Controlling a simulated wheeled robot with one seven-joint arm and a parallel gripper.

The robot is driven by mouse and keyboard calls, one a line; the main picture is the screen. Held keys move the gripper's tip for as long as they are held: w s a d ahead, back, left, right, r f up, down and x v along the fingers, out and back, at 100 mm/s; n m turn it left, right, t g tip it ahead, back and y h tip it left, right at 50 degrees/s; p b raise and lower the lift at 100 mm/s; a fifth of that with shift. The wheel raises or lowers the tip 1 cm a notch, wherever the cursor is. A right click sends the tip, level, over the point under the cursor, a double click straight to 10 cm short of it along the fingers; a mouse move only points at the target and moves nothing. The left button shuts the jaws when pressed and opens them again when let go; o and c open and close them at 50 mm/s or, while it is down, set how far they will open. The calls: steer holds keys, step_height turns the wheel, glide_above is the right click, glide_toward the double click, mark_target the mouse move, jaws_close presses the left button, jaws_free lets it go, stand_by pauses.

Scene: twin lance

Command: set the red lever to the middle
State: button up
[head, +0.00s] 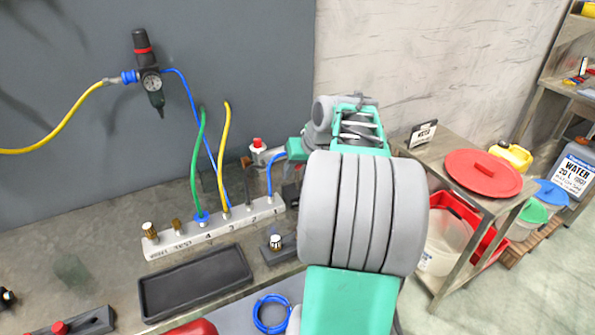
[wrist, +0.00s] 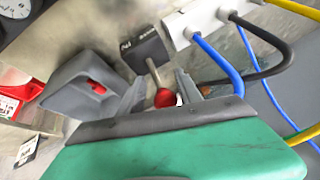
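The red lever shows in the wrist view as a red ball knob (wrist: 165,98) on a short metal rod, which rises from a dark labelled box (wrist: 147,47). The rod slants from the box down toward my gripper; I cannot tell which setting it is at. My gripper (wrist: 161,80) is open, one finger on each side of the rod and knob. Gaps show between the fingers and the knob, and I see no clear contact. The lower edge of the knob is hidden by the gripper's dark front edge.
A white numbered manifold (head: 215,231) with green, yellow, black and blue hoses stands on the bench; its end is close in the wrist view (wrist: 205,22). A grey housing with a red part (wrist: 88,85) is left of the fingers. A black tray (head: 195,284) lies in front.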

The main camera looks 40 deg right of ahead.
steer(key=v, duration=0.7)
steer(key=shift+s+r, duration=0.15)
steer(key=shift+r, duration=0.2)
